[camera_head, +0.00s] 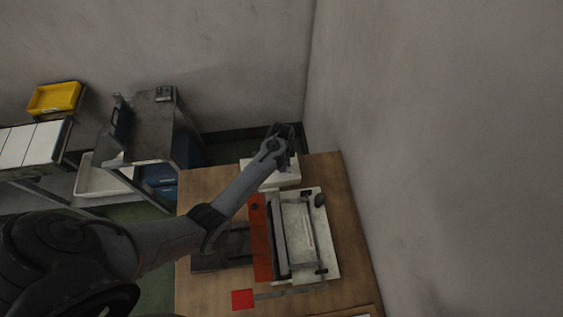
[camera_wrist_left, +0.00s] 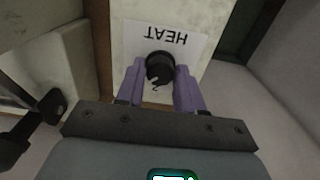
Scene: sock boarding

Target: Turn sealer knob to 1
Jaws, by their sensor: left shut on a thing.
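The sealer (camera_head: 302,232) lies on the wooden table, with a white body and an orange-red strip along its left side. A pale box (camera_head: 287,178) stands just behind it, partly covered by my left arm. In the left wrist view a black knob (camera_wrist_left: 159,66) sits on a pale panel below an upside-down "HEAT" label (camera_wrist_left: 166,37). A mark like a 2 shows beside the knob. My left gripper (camera_wrist_left: 160,82) has its purple fingers shut on the knob; it also shows over the box in the head view (camera_head: 279,140). My right gripper is out of view.
The wooden table (camera_head: 356,240) has some free room at its right edge, close to the wall. A red square (camera_head: 243,299) is at the front. A grey cart (camera_head: 150,125) and a yellow bin (camera_head: 54,98) stand at the left.

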